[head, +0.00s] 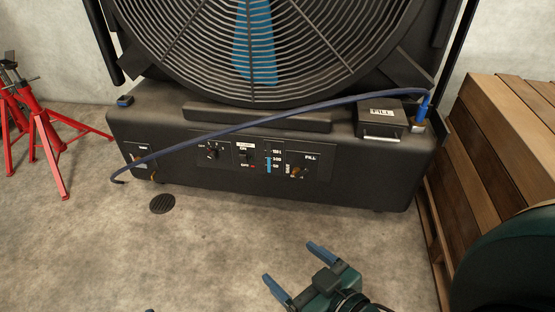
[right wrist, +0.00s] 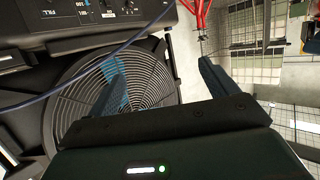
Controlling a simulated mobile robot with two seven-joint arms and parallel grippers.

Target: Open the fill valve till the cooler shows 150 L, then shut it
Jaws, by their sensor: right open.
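The cooler (head: 180,130) stands ahead, with a large round fan grille above its black base. On its front panel, the brass fill valve (head: 296,172) sits under the FILL label. The water gauge (head: 269,166) beside it shows a blue column that appears to end near the 100 mark, though it is small to read. My right gripper (head: 290,262) is open and empty, well short of the panel and low in front of it. Its fingers also show in the right wrist view (right wrist: 160,82). A tiny bluish tip at the bottom edge may be my left gripper (head: 150,310).
A blue hose (head: 270,118) runs from the cooler's right corner across its front to the lower left. Wooden crates (head: 500,140) stand close on the right, red stands (head: 45,140) on the left. The floor before the panel is clear, with a round drain (head: 162,204).

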